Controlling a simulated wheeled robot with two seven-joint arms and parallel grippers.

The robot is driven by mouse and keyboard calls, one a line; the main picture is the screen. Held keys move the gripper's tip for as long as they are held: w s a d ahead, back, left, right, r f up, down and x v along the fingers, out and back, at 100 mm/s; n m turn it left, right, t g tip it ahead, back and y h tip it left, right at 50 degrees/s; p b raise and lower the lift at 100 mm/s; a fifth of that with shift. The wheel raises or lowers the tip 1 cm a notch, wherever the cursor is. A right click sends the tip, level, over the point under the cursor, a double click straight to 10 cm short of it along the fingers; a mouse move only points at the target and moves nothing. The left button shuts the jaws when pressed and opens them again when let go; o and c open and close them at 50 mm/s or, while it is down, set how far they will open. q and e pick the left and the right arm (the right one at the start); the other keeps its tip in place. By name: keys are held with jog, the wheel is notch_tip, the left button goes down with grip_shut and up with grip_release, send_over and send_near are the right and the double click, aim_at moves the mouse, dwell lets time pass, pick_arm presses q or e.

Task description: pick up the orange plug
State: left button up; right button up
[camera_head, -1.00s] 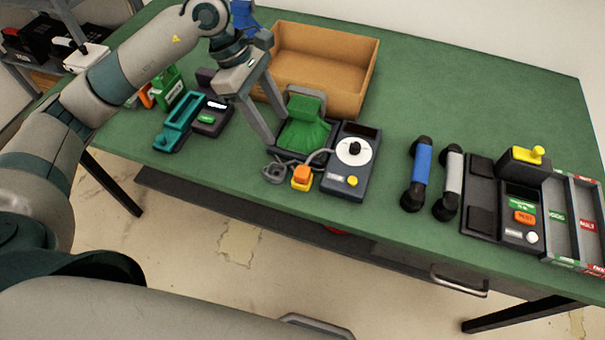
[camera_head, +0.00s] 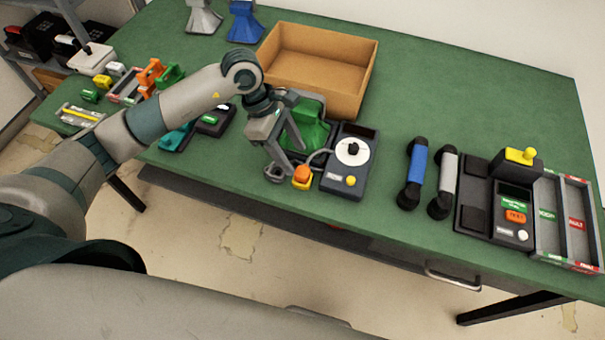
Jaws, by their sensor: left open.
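The orange plug (camera_head: 302,172) sits in a small yellow base (camera_head: 301,184) near the front edge of the green table, left of a dark dial box (camera_head: 349,163). A grey cable shows beside the plug and runs toward the box. My left gripper (camera_head: 292,161) is open, its fingers pointing down just behind and left of the plug. It holds nothing that I can see. Its fingers partly cover a green phone-like piece (camera_head: 308,134) behind. My right gripper is not in view.
An open cardboard box (camera_head: 340,52) stands behind the gripper. Blue (camera_head: 415,176) and grey (camera_head: 443,183) handsets and a device with an orange button (camera_head: 515,216) lie to the right. The table's back right is clear.

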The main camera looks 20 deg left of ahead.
aim_at(302, 171)
pick_arm(q)
jog(key=shift+s+d+f+p, duration=0.15)
jog(key=shift+d+f+p, duration=0.15)
jog(key=shift+f+p, duration=0.35)
jog(key=p+x, duration=0.1)
jog(key=x, duration=0.1)
jog(key=shift+s+d+f+p, duration=0.1)
jog(key=shift+d+f+p, duration=0.15)
jog(key=shift+p, duration=0.15)
jog(key=shift+d+f, duration=0.15)
jog(key=shift+f, duration=0.4)
jog(key=c, duration=1.3)
jog(key=shift+o, duration=0.2)
jog(key=shift+r, duration=0.1)
